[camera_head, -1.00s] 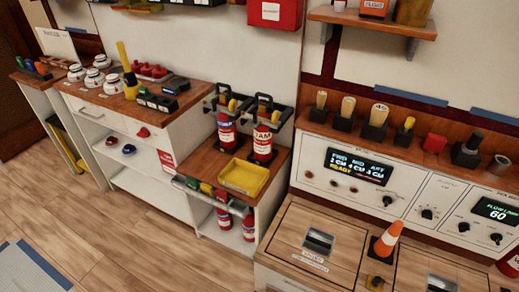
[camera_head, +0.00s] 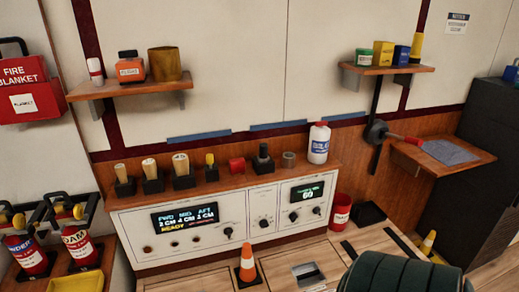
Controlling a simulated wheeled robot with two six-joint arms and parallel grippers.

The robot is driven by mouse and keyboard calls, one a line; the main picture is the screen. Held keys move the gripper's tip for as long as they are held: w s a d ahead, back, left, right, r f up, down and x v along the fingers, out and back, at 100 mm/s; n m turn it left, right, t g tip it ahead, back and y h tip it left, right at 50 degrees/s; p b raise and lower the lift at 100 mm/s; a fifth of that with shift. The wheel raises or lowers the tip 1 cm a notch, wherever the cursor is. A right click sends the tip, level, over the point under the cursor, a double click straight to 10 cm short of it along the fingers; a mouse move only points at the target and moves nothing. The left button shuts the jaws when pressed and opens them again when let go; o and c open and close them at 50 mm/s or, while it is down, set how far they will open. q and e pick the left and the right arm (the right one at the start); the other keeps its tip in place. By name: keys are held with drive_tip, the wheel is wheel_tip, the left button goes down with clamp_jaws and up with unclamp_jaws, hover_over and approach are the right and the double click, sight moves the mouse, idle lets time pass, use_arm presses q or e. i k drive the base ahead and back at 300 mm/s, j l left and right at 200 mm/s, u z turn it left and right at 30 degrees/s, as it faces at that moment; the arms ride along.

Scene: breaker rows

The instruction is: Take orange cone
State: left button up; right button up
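An orange cone (camera_head: 247,262) with a white band stands upright on a dark square base. It is on the wooden-topped counter in front of the control panel, at the lower middle of the head view. Neither of my grippers is in view.
The control panel (camera_head: 222,221) stands behind the orange cone. A dark green ribbed object (camera_head: 400,274) fills the lower right foreground. A red canister (camera_head: 340,212) stands right of the panel. Fire extinguishers (camera_head: 80,247) stand at the left. A recessed handle (camera_head: 307,274) lies beside the cone.

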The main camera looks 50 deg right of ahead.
sight(248, 275)
drive_tip(key=z, duration=1.5)
